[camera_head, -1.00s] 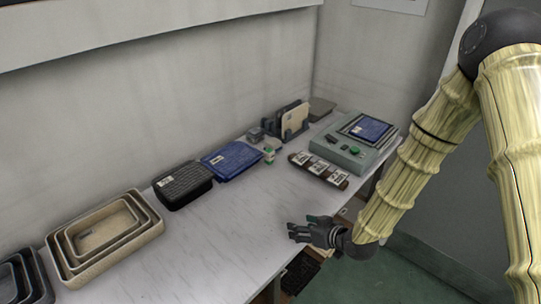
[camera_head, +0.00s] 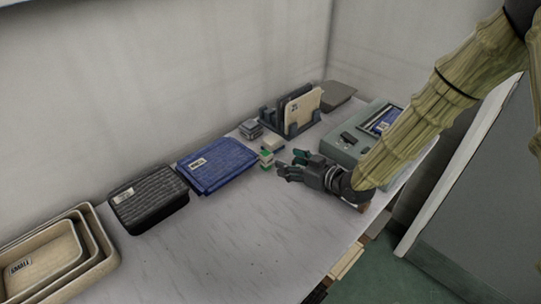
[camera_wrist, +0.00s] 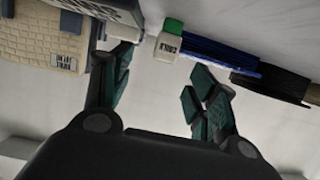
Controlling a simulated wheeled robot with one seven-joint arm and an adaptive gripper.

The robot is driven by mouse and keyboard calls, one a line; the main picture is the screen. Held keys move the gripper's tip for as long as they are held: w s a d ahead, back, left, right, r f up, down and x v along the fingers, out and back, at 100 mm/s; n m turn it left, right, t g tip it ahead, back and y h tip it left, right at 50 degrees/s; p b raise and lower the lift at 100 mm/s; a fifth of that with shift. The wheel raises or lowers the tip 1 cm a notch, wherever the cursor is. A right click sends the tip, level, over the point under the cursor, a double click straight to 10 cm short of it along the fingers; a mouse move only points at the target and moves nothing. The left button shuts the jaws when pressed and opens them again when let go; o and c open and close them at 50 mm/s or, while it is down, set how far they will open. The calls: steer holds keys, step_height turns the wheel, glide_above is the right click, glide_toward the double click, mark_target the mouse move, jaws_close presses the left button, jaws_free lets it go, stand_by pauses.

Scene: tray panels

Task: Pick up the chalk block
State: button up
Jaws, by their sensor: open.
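A small white block with a green end (camera_head: 267,158) stands on the bench in the head view. In the wrist view, the green-ended block (camera_wrist: 167,45) has a dark label that I cannot read surely. A plain pale block (camera_head: 274,144) sits just behind it in the head view. I cannot tell for sure which of these is the chalk block. My gripper (camera_head: 288,166) is open and empty, just right of the green-ended block. In the wrist view, that block lies ahead of the gap between the spread fingers (camera_wrist: 160,66).
Grey stacked blocks (camera_head: 250,129) and a dark rack (camera_head: 291,122) holding a beige panel stand behind. A blue tray (camera_head: 217,165), a black tray (camera_head: 149,197) and nested beige trays (camera_head: 65,250) lie left. A grey-green device (camera_head: 347,143) is right. The bench front is clear.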

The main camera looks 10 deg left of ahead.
mark_target(270, 156)
steer(key=a, duration=0.3)
steer(key=shift+w+r+p, duration=0.1)
steer(key=shift+w+p, duration=0.05)
steer(key=shift+p, duration=0.2)
steer(key=shift+s+a+r, duration=0.15)
steer(key=shift+s+r, duration=0.05)
steer(key=shift+r, duration=0.05)
steer(key=shift+w+a+f, duration=0.3)
steer(key=shift+w+f, duration=0.2)
steer(key=shift+w, duration=0.1)
steer(key=shift+w+a+f, duration=0.3)
steer(key=shift+w+f, duration=0.2)
steer(key=shift+w, duration=0.1)
steer(key=p+x, duration=0.1)
steer(key=x, duration=0.2)
steer(key=shift+a, duration=0.45)
steer(key=shift+w+a+f, duration=0.1)
steer(key=shift+w, duration=0.15)
steer(key=shift+s, duration=0.1)
steer(key=shift+c, duration=0.2)
steer(key=c, duration=1.1)
